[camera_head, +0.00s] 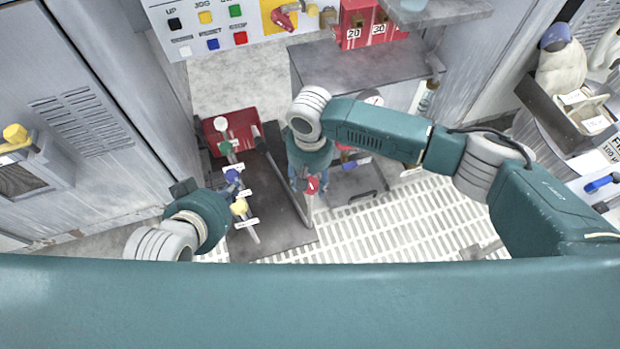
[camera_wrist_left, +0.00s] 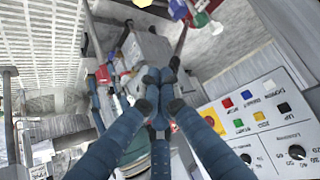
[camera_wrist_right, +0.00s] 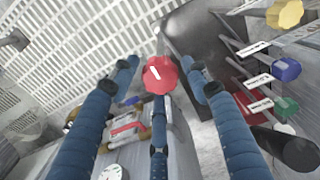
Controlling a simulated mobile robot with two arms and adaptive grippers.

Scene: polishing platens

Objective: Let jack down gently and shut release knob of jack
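A red round knob (camera_head: 312,185) with a white mark sits on a pale stem below my right gripper (camera_head: 309,178). In the right wrist view the red knob (camera_wrist_right: 160,75) lies between the spread fingers of my right gripper (camera_wrist_right: 162,72); contact cannot be told. Yellow (camera_head: 239,207), blue (camera_head: 232,176), green (camera_head: 226,147) and white (camera_head: 221,124) knobs top these levers. No label shows which knob is the jack's release.
A button panel (camera_head: 205,42) stands at the back left. A red box (camera_head: 212,132) sits behind the levers. A gauge (camera_head: 373,97) and grey cart top (camera_head: 350,65) are behind my right arm. White slatted floor (camera_head: 375,230) lies in front, with a bin at right (camera_head: 556,125).

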